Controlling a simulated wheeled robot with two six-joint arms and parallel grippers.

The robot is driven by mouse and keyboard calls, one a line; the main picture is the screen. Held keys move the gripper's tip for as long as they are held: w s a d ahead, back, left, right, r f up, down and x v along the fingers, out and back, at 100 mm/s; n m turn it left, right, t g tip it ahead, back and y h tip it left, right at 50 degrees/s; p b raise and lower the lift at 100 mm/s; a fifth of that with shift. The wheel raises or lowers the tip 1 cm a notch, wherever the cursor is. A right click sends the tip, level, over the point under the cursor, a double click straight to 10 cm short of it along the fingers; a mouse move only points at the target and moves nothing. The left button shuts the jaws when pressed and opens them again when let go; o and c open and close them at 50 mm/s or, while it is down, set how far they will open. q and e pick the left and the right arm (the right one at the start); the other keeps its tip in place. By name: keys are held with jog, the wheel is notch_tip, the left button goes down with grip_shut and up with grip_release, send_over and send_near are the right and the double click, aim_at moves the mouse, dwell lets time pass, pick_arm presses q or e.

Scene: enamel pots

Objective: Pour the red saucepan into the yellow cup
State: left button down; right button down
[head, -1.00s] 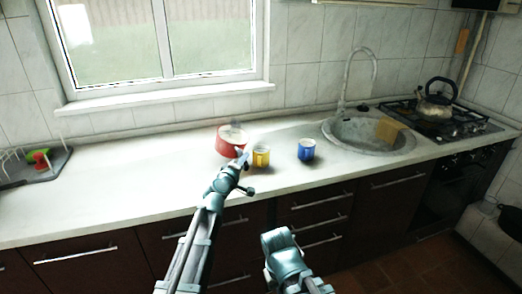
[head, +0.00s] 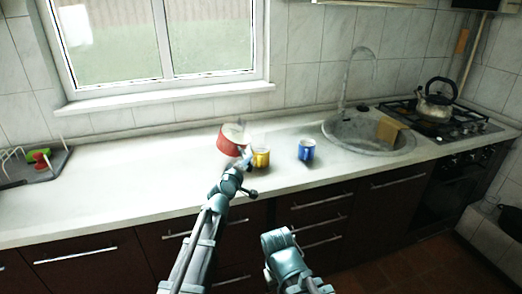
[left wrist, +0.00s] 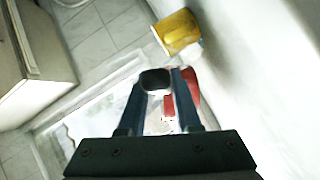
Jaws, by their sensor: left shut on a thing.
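The red saucepan (head: 230,141) is tilted to the right, its pale inside showing, close to the upper left of the yellow cup (head: 262,159). My left gripper (head: 243,162) is shut on the saucepan's handle; the dark handle end (left wrist: 155,82) shows between the fingers in the left wrist view. Part of the red saucepan (left wrist: 192,88) shows behind the right finger there, with the yellow cup (left wrist: 174,29) above. The cup appears upright on the counter. I cannot tell whether anything flows from the saucepan. My right gripper is not in view.
A blue cup (head: 306,151) stands right of the yellow cup with a gap between. The sink (head: 365,138) with a brown sponge (head: 390,129) and a stove with a kettle (head: 436,103) lie further right. A dish rack (head: 38,168) is far left. The counter between is clear.

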pick_arm(q)
jog(key=shift+d, duration=0.15)
jog(key=shift+s+d+r+m+p, duration=0.1)
jog(key=shift+d+r+m+p, duration=0.25)
jog(key=shift+m, duration=0.2)
jog(key=shift+s+d+r+m+p, duration=0.1)
jog(key=shift+d+r+m+p, duration=0.15)
jog(key=shift+d+m, duration=0.25)
dwell(2.9)
jog(key=shift+a+f, duration=0.2)
jog(key=shift+a, duration=0.05)
jog(key=shift+w+a+f+n+b, duration=0.2)
jog(key=shift+a+f+n+b, duration=0.45)
jog(key=shift+a+n+b, duration=0.25)
jog(key=shift+w+a+r+n+p, duration=0.1)
jog(key=shift+a+r+n+p, duration=0.15)
jog(key=shift+r+n+p, duration=0.15)
jog(key=shift+a, duration=0.1)
jog(key=shift+w+a+r+n+h, duration=0.1)
jog(key=shift+w+a+n+h, duration=0.05)
jog(key=shift+a+n, duration=0.55)
jog(key=shift+w+a+r+n+h, duration=0.15)
jog(key=shift+a+n+h, duration=0.05)
jog(key=shift+a+n, duration=0.5)
jog(key=shift+w+a+r+n+h, duration=0.1)
jog(key=shift+w+a+n+h, duration=0.05)
jog(key=shift+a+n, duration=0.5)
jog(key=shift+d, duration=0.1)
